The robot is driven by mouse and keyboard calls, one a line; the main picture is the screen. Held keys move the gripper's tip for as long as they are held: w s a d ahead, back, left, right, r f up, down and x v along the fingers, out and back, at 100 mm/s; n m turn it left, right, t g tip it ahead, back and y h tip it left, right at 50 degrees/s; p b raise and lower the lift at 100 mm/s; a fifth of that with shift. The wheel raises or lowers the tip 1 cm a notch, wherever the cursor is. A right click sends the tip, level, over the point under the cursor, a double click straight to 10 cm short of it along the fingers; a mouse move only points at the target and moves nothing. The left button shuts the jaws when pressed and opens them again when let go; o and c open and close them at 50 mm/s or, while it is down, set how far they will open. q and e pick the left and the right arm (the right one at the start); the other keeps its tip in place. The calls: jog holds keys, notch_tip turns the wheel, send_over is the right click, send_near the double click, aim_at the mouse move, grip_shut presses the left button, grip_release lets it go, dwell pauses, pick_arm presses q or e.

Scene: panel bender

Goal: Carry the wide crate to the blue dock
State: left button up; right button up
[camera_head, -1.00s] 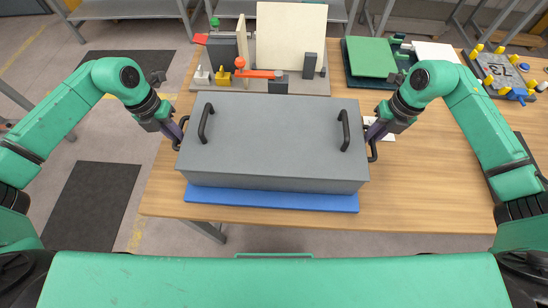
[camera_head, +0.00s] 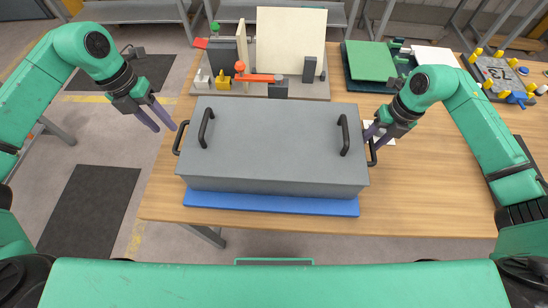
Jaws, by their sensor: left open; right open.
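The wide grey crate (camera_head: 275,150) rests on the blue dock (camera_head: 270,203) near the table's front edge. The dock's front strip shows below it. The crate has two black handles on top and one black handle at each end, the left one (camera_head: 181,138) and the right one (camera_head: 372,153). My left gripper (camera_head: 163,127) is open and empty, a little left of the left end handle and apart from it. My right gripper (camera_head: 374,138) is open beside the right end handle. Whether its fingers still touch that handle is hard to tell.
Behind the crate stands a fixture with a cream panel (camera_head: 290,38) and an orange-handled clamp (camera_head: 258,78). A green plate (camera_head: 370,60) and a grey board with yellow pegs (camera_head: 500,72) lie at the back right. The wooden table (camera_head: 445,170) is clear at the right.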

notch_tip(320, 180, up, 12)
jog(key=d, duration=0.2)
jog(key=shift+f, duration=0.2)
jog(key=shift+s+d, duration=0.1)
